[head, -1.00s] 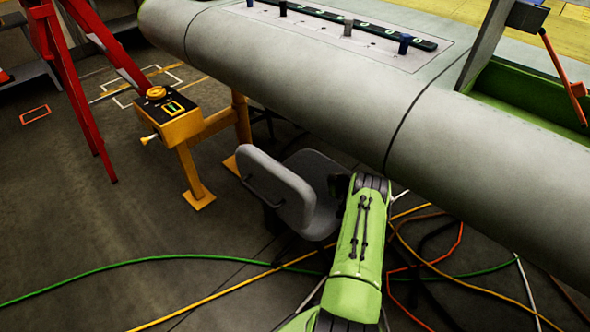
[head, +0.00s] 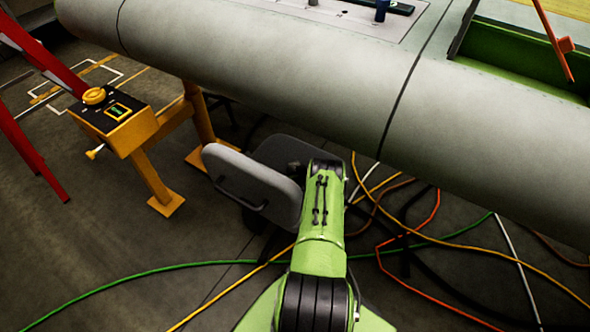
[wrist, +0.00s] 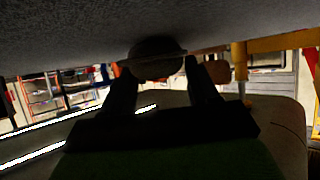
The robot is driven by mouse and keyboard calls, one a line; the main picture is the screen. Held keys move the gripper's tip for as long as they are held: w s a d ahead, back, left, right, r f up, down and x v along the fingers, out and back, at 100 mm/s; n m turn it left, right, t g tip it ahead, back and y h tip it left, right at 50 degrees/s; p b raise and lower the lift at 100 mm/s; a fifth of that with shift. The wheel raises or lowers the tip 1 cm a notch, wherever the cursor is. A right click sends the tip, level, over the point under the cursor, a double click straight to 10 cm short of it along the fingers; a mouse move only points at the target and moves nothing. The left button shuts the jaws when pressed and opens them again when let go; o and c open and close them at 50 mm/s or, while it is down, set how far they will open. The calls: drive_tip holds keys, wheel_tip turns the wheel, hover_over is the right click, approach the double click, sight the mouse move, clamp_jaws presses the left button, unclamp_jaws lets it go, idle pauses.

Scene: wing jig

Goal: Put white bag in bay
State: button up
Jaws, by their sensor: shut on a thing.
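My gripper (wrist: 160,70) shows in the wrist view as two dark fingers in deep shadow. They are shut on a small dark rounded thing (wrist: 154,48) with a thin pale line across it. It is too dark to tell whether this is the white bag, and I make out no white bag elsewhere. In the head view my green arm reaches forward beside the grey chair and hides the gripper. The green open bay (head: 525,60) is in the top of the large grey wing at the upper right, with the arm's end apart from it, below the wing's rounded edge.
The grey wing (head: 300,75) spans the upper part of the head view. The grey chair (head: 255,190) stands close left of my arm. A yellow stand with a control box (head: 118,120) and a red frame (head: 35,50) are at left. Several cables (head: 430,245) cross the floor.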

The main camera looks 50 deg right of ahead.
drive_tip(key=shift+s+a+r, duration=0.15)
drive_tip(key=shift+f, duration=0.2)
drive_tip(key=o, duration=1.1)
